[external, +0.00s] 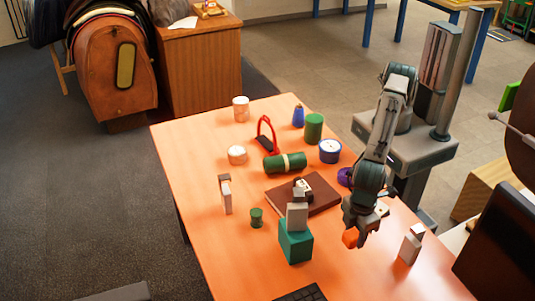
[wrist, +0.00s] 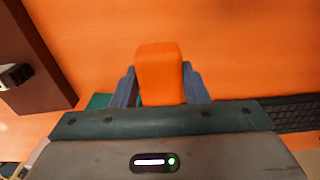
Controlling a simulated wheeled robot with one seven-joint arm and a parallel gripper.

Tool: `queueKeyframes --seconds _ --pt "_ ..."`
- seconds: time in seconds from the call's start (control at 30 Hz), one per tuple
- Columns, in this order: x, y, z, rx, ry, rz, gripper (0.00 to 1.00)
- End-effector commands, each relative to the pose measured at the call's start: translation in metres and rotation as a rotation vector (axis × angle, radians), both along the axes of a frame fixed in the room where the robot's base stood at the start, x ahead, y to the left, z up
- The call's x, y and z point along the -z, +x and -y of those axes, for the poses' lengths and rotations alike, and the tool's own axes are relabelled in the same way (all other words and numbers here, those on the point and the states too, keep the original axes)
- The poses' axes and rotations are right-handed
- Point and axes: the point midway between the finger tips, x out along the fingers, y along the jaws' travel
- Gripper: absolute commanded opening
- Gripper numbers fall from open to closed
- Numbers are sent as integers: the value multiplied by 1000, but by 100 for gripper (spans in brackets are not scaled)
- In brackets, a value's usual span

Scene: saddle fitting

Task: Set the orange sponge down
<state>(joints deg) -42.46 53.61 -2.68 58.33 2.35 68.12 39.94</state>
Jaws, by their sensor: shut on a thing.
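The orange sponge (wrist: 160,72) is a small orange block between the two fingers of my gripper (wrist: 160,88) in the wrist view. My gripper is shut on it. In the external view the sponge (external: 351,237) hangs at the tip of my gripper (external: 358,224), over the right side of the orange table (external: 340,275). It appears to be above the tabletop, but the exact gap is hard to tell. The sponge and table are nearly the same colour.
A brown book (external: 320,202) with small items on it lies left of my gripper. A green box (external: 295,243) with a grey block on top stands nearer the front. A white-topped block (external: 411,244) stands to the right. A dark keyboard (external: 302,293) lies at the front edge.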

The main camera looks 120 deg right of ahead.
Motion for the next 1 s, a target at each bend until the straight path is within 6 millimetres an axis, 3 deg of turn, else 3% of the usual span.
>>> queueKeyframes --seconds 0.1,0.33,0.53,0.8,1.0 --pt "15 -5 -26 -2 -1 0 18" --pt "33 -10 -55 1 0 1 18" --pt "41 -12 -61 2 -1 0 18" --pt "75 -12 -60 2 -1 0 18" --pt "77 -11 -61 2 0 1 18"
